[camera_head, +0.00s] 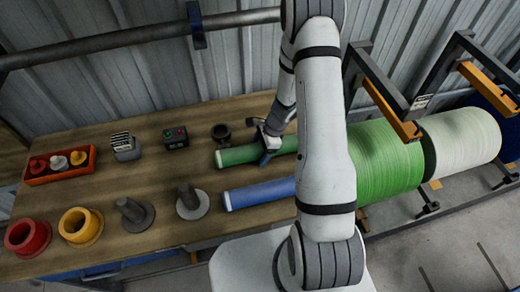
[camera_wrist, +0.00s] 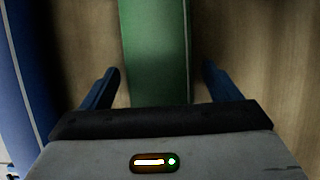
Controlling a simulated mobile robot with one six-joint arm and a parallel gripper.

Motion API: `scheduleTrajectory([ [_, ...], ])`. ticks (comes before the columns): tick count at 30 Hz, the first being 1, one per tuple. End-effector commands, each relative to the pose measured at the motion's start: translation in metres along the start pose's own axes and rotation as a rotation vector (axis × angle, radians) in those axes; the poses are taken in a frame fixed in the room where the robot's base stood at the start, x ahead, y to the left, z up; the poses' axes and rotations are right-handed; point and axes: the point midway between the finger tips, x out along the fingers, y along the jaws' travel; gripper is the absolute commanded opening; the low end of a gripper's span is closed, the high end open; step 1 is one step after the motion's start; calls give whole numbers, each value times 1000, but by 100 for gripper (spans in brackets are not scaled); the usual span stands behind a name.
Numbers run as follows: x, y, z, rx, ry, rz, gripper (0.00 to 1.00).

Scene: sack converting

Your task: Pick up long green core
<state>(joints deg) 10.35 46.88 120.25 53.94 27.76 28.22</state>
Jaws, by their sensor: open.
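The long green core (camera_head: 237,156) lies on the wooden table in the head view, behind a blue core, and its right part is hidden by my arm. In the wrist view the green core (camera_wrist: 155,50) runs between the two fingers, with a gap on each side. My gripper (camera_wrist: 160,85) is open, one finger on either side of the core. In the head view my gripper (camera_head: 268,152) is at the core, partly hidden by my wrist.
A long blue core (camera_head: 255,195) lies parallel in front; it also shows in the wrist view (camera_wrist: 25,80). Red (camera_head: 28,237) and yellow (camera_head: 80,226) rings, grey spindles (camera_head: 190,203) and an orange tray (camera_head: 60,165) stand left. A large green roll (camera_head: 380,160) is to the right.

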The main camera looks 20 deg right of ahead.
Motion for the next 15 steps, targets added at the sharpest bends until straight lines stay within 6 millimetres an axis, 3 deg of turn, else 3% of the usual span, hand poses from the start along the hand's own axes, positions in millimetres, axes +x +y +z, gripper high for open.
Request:
scheduleTrajectory([
  [6, 1, 0, 0, 0, 0, -1, 83],
  [15, 0, 0, 0, 0, 0, -1, 59],
])
